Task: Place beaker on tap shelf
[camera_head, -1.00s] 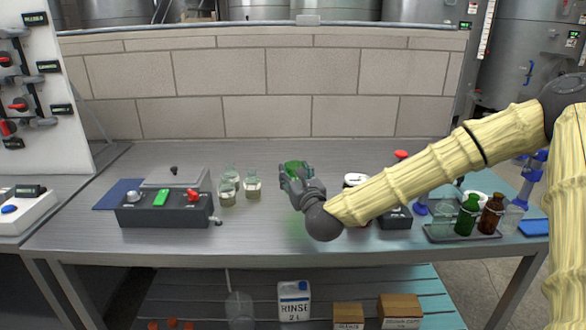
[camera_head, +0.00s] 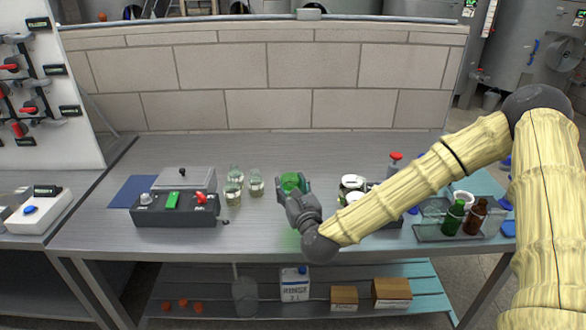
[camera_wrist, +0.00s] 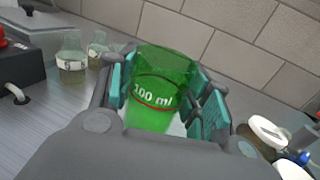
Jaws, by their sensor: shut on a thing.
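My gripper (camera_head: 294,194) is shut on a green see-through beaker (camera_wrist: 157,92) marked "100 ml" with a red line. In the wrist view the beaker stands upright between the two teal-padded fingers. In the head view the beaker (camera_head: 290,181) shows at the fingertips, over the middle of the metal table. I cannot tell whether its base is clear of the table. A panel with taps and red handles (camera_head: 25,100) stands at the far left; a separate shelf under the taps cannot be made out.
Clear flasks (camera_head: 234,190) stand left of my gripper, beside a dark grey device (camera_head: 175,205) with a green button. Jars (camera_head: 351,188) stand close on the right. A tray (camera_head: 425,233) holds green and brown bottles. The back of the table is mostly clear.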

